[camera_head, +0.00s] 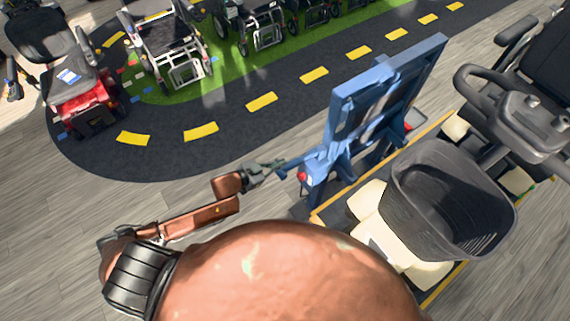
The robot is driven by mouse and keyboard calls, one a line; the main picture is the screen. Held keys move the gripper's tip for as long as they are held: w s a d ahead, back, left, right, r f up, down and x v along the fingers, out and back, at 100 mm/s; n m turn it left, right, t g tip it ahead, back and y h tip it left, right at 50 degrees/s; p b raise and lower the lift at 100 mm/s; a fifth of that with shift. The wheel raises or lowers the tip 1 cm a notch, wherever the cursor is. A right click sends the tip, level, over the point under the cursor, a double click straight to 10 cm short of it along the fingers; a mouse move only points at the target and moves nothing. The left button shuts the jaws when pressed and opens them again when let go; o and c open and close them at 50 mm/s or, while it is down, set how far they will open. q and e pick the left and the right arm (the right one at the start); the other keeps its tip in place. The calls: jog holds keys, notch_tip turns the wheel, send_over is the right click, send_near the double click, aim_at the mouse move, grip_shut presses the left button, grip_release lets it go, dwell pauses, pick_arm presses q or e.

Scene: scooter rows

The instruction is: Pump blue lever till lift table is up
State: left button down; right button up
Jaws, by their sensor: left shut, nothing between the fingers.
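The blue lift table (385,85) stands right of centre in the head view, its top panel tilted steeply. A blue lever (292,163) sticks out from its lower left side, near a small red part. My left gripper (279,166) is at the end of my copper-coloured arm, with its fingertips at the lever's outer end. The gripper is shut with nothing between its fingers. I cannot tell whether it touches the lever. My right gripper is not in view. My own copper-coloured body hides the bottom middle of the view.
A mobility scooter with a dark basket (450,200) stands close on the right, beside the lift table. A red scooter (85,100) and several wheelchairs (178,55) stand along the back. A dark track with yellow dashes (262,101) crosses behind.

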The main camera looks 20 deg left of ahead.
aim_at(285, 167)
pick_arm(q)
jog(key=x, duration=0.5)
jog(key=shift+f+p, duration=0.2)
jog(key=shift+p, duration=0.1)
jog(key=shift+s+a+f, duration=0.1)
jog(key=shift+a+f, duration=0.15)
jog(key=shift+f, duration=0.3)
jog(key=shift+s+a+f, duration=0.1)
jog(key=shift+a+f, duration=0.1)
jog(key=shift+f, duration=0.35)
jog(key=shift+a+f, duration=0.2)
jog(key=shift+f, duration=0.4)
